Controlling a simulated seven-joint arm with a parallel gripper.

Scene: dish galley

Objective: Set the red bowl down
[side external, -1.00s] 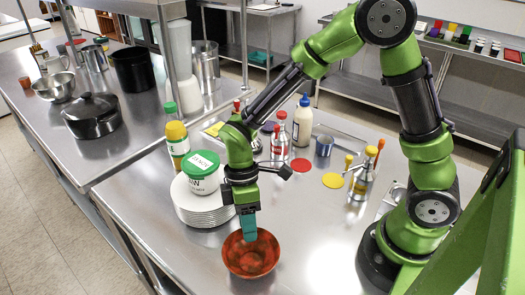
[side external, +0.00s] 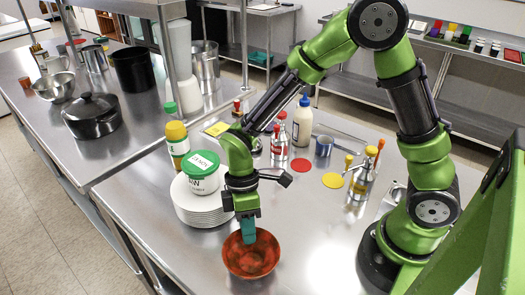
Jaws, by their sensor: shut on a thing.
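The red bowl (side external: 257,264) is in the side external view, low and near the middle, at the front part of the steel table (side external: 320,235). It is upright and looks empty. My gripper (side external: 248,238) points down at the bowl's far-left rim, and its teal fingers are shut on that rim. I cannot tell whether the bowl's base touches the table or hangs just above it.
A stack of white plates (side external: 203,212) with a green-lidded tub (side external: 202,175) on it stands close to the left of my gripper. A yellow disc (side external: 333,180), a red disc (side external: 301,166) and several bottles are farther back. The table right of the bowl is clear.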

